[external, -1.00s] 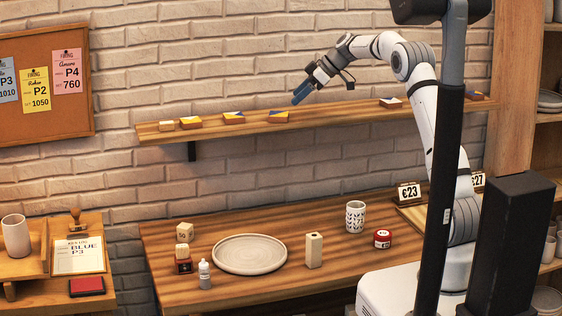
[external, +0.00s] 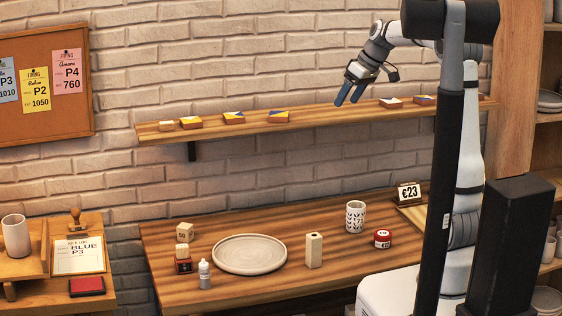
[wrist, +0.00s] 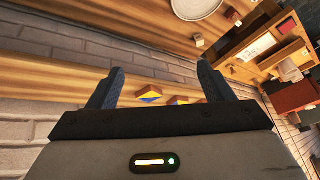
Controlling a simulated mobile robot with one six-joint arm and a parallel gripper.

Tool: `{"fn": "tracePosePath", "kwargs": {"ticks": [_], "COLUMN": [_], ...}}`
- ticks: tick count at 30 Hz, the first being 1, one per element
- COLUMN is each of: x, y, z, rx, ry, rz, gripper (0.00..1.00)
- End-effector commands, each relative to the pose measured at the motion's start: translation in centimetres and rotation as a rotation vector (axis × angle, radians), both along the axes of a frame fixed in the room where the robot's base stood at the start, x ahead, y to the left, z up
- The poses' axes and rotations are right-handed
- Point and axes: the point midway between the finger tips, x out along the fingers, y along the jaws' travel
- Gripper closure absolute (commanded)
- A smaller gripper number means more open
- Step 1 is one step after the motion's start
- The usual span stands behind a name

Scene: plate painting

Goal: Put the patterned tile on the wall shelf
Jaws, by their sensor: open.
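Several patterned tiles lie on the wall shelf (external: 320,116). In the external view, blue, yellow and white tiles sit left of my gripper: one tile (external: 278,116), another (external: 234,117) and a yellow-white one (external: 191,122). To the right are a white-topped tile (external: 391,102) and a blue-yellow one (external: 424,100). I cannot tell which one the task means. My gripper (external: 347,102) is open and empty, pointing down in front of the shelf's bare middle, apart from every tile. In the wrist view, a blue-yellow tile (wrist: 150,93) shows between the open fingers (wrist: 160,72).
A small block (external: 167,125) stands at the shelf's left end. On the table below are a round plate (external: 250,268), a pale upright block (external: 313,250), a patterned cup (external: 355,216), a red jar (external: 382,238) and a dropper bottle (external: 204,275). A bare stretch of shelf lies under my gripper.

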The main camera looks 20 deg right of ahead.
Motion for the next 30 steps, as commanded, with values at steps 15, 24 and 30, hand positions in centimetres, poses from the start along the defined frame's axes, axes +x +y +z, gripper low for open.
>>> {"fn": "tracePosePath", "kwargs": {"ticks": [15, 24, 30], "x": [-23.5, -25.6, -25.6], "y": [-6.1, -6.8, -6.7], "z": [-8.5, -10.0, -10.0], "rx": [-0.178, -0.19, -0.19], "ry": [0.104, 0.103, 0.104], "rz": [-0.575, -0.639, -0.638], "gripper": [0.26, 0.26, 0.26]}}
